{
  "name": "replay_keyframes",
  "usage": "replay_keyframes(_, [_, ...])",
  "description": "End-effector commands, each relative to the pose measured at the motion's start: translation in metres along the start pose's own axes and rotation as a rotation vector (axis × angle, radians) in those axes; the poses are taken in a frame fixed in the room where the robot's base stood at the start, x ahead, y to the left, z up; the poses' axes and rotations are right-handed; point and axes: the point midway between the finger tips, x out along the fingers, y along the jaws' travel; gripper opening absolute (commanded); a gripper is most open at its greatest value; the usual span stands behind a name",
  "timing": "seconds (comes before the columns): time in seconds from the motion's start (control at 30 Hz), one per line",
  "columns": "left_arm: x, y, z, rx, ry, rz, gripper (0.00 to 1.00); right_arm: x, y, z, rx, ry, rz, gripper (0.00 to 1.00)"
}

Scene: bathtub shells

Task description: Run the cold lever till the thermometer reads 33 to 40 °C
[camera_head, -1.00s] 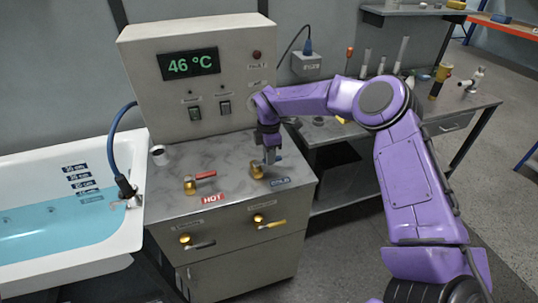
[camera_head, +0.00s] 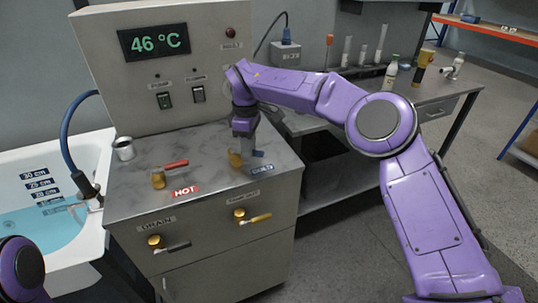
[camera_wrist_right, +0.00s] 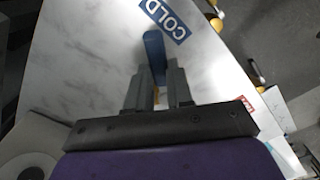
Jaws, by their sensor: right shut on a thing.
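The thermometer display (camera_head: 153,42) reads 46 °C in green digits on the grey cabinet. The cold lever is a brass valve with a blue handle beside the blue COLD label (camera_head: 262,168); in the right wrist view the blue handle (camera_wrist_right: 154,48) sticks out past the fingers. My right gripper (camera_head: 243,150) points down at the valve and is shut on the blue handle (camera_wrist_right: 157,85). It hides part of the valve in the head view. The red hot lever (camera_head: 174,164) stands left of it above the HOT label (camera_head: 184,190). My left gripper is not visible.
The bathtub (camera_head: 88,150) with blue water and depth labels is at left, with a hose (camera_head: 67,140) over its rim. A small metal cup (camera_head: 124,148) stands on the marble counter. Drain (camera_head: 165,244) and second valve (camera_head: 250,216) handles stick out in front.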

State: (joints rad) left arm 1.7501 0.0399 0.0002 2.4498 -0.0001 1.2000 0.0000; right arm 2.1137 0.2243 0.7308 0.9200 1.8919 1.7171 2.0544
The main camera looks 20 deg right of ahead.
Motion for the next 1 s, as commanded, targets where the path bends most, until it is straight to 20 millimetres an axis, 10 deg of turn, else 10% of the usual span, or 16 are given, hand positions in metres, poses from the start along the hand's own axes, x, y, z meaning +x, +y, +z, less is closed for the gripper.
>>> replay_keyframes(0.5, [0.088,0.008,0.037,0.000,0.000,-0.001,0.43,0.008,-0.022,-0.016,0.474,0.003,0.002,0.00])
replay_keyframes(1.0, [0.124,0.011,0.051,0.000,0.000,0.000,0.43,0.002,-0.035,-0.025,0.844,0.002,0.001,0.00])
